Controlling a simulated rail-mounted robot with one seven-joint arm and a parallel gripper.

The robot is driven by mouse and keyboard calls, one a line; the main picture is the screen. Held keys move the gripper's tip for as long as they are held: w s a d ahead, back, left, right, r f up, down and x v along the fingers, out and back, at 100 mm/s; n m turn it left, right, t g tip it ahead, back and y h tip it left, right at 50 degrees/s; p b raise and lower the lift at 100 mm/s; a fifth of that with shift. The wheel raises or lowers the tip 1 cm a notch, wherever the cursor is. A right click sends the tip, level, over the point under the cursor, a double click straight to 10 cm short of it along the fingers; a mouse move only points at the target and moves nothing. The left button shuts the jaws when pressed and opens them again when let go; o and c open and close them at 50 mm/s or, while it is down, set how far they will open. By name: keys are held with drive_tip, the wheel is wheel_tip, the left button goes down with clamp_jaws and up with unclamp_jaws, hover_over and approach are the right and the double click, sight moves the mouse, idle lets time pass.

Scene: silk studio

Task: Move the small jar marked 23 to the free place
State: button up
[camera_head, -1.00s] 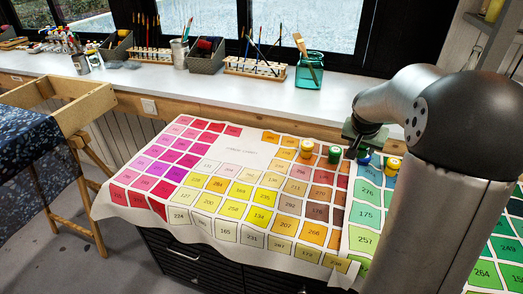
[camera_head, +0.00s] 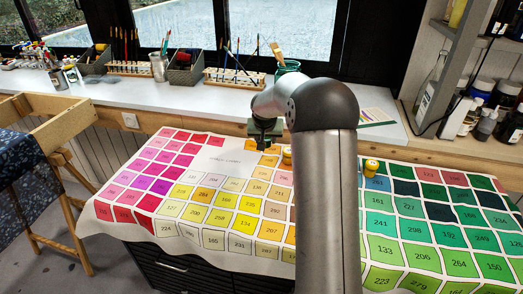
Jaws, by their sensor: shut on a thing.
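My gripper (camera_head: 264,141) points down over the far part of the printed colour cloth (camera_head: 232,163), beside the orange and yellow squares. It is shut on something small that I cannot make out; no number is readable. A small yellow-lidded jar (camera_head: 287,155) stands on the cloth just right of my gripper. Another yellow-lidded jar (camera_head: 371,167) stands further right, past my arm. My arm hides the cloth between these two jars. Which jar is marked 23, and which place is free, cannot be told.
A white windowsill counter (camera_head: 170,97) runs behind the cloth, with a brush rack (camera_head: 233,80) and a teal cup (camera_head: 288,67) on it. Bottles stand on shelves at the right. A wooden trestle (camera_head: 75,126) is at the left. The cloth's left part is clear of jars.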

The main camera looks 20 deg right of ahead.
hover_over(263, 155)
drive_tip(key=s+a, duration=0.1)
drive_tip(key=f, duration=0.6)
drive_tip(key=shift+s, duration=0.2)
drive_tip(key=shift+f+p, duration=0.3)
drive_tip(key=shift+f, duration=1.15)
drive_tip(key=shift+f, duration=0.25)
drive_tip(key=o, duration=1)
drive_tip(key=shift+r, duration=0.1)
drive_tip(key=shift+r, duration=0.1)
